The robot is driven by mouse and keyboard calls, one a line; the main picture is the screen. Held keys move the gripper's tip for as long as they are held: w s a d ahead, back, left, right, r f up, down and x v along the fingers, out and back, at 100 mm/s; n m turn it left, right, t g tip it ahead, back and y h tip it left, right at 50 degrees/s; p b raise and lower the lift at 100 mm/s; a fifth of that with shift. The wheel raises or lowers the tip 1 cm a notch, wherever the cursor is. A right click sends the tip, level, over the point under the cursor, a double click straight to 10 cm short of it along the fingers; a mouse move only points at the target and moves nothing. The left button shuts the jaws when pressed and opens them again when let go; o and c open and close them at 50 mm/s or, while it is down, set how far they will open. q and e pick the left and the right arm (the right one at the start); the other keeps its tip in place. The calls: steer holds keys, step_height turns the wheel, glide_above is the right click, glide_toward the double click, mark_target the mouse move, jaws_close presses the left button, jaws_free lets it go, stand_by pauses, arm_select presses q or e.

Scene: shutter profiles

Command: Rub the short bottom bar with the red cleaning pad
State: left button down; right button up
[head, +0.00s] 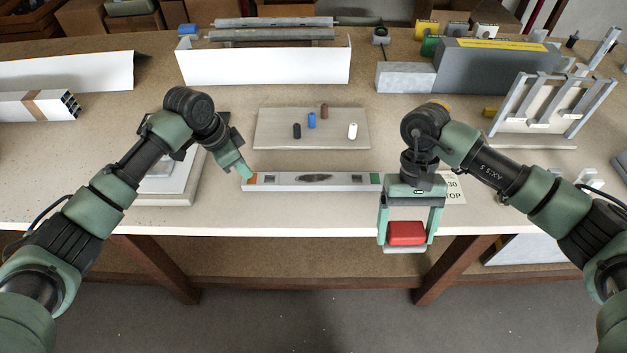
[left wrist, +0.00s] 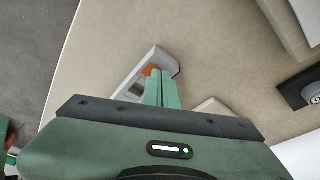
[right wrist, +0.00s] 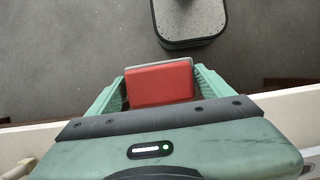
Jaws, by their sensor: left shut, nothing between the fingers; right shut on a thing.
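The short bottom bar (head: 345,182) lies near the table's front edge in the head view. It is white, with an orange left end, a green right end and a dark smudge in its middle. My left gripper (head: 247,174) is shut and empty, its tips at the bar's orange end; the left wrist view shows the tips (left wrist: 161,74) over that end. I cannot tell whether they touch it. My right gripper (head: 408,226) is shut on the red cleaning pad (head: 407,233), held in front of the table edge, right of the bar. The pad (right wrist: 160,84) also shows in the right wrist view.
A board (head: 312,140) with several small coloured pegs lies behind the bar. A white label (head: 453,190) lies to the right, partly hidden by my right gripper. A white channel (head: 263,66) and a grey block (head: 490,70) stand further back. Bare table lies between board and bar.

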arm_select(q)
steer(key=shift+f, duration=0.4)
arm_select(e)
steer(key=shift+f, duration=0.2)
arm_select(q)
steer(key=shift+r, duration=0.1)
arm_select(e)
steer(key=shift+r, duration=0.15)
arm_select(q)
step_height(320, 180, up, 6)
steer(key=p, duration=0.6)
steer(key=shift+p, duration=0.4)
arm_select(e)
step_height(320, 180, up, 7)
steer(key=shift+f, duration=0.1)
